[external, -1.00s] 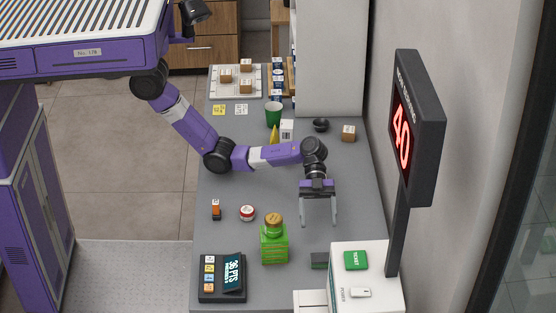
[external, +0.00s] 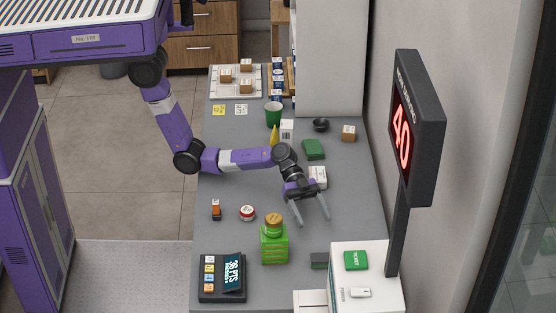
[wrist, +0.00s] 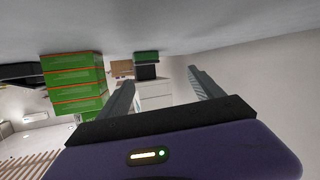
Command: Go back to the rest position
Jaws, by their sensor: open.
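My gripper (external: 313,209) hangs over the middle of the grey counter (external: 345,220) in the external view. Its two fingers are apart with nothing between them. In the wrist view the open fingers (wrist: 160,88) show, also empty. My purple and white arm reaches from the left, bent at the elbow over the counter's left part. A white box (external: 318,177) lies just behind the gripper. A green box (external: 314,149) lies farther back.
A green bottle with a brown cap (external: 274,245) stands in front of the gripper, to its left. A red and white tin (external: 247,213) and an orange-brown item (external: 215,209) are farther left. A green cup (external: 273,115) and a yellow cone (external: 274,136) stand behind. A display (external: 418,125) rises at right.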

